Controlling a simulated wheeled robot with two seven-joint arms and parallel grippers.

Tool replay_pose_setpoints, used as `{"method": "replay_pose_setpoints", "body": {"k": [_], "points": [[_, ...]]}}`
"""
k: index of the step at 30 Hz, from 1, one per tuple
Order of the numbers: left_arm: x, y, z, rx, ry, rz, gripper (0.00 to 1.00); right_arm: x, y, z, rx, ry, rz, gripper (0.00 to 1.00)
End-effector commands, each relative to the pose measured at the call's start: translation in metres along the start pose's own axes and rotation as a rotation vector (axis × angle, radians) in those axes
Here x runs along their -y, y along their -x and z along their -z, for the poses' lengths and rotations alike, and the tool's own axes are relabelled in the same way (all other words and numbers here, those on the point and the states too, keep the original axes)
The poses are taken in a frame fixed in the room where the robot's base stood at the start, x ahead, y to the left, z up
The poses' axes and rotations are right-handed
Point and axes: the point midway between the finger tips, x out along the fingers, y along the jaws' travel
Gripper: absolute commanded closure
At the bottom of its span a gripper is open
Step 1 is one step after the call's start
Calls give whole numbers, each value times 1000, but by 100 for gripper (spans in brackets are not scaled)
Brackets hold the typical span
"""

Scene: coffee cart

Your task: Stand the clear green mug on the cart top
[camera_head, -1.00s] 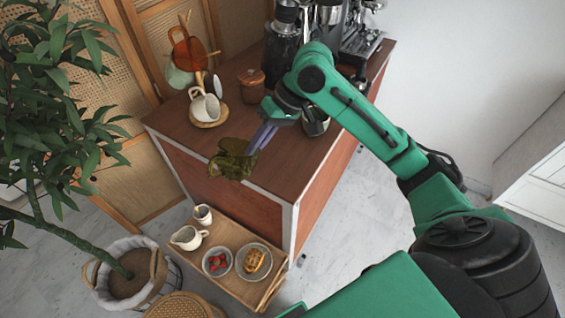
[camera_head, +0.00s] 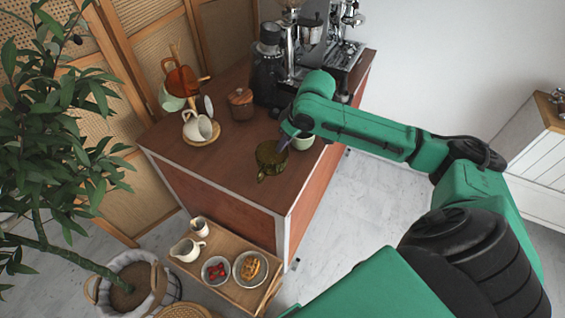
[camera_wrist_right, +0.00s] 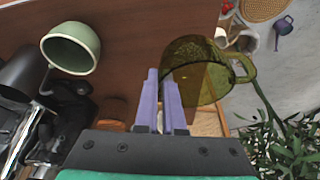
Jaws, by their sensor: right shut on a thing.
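The clear green mug (camera_head: 270,160) is over the cart top (camera_head: 235,165), near its front part, and looks roughly upright in the head view. I cannot tell whether its base touches the wood. My right gripper (camera_head: 284,143) is shut on the mug's wall from the right side. In the right wrist view the purple fingers (camera_wrist_right: 160,88) are close together at the edge of the mug (camera_wrist_right: 203,72), whose handle points right. My left gripper is not in view.
A light green mug (camera_head: 303,141) stands just right of my gripper and also shows in the wrist view (camera_wrist_right: 72,48). Behind are a grinder (camera_head: 268,68), a lidded wooden jar (camera_head: 241,104) and white cups (camera_head: 198,127). Bare wood lies left of the clear mug.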

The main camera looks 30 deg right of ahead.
Motion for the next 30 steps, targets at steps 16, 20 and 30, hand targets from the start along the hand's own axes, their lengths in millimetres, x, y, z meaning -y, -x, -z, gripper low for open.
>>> {"method": "replay_pose_setpoints", "body": {"k": [16, 20, 30], "points": [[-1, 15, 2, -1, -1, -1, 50, -3, -79, -31, -1, 1, 0, 100], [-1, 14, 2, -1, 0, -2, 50, -3, -80, -31, -1, 1, 0, 100], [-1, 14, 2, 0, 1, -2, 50, -3, -80, -31, 0, 0, 1, 63]]}}
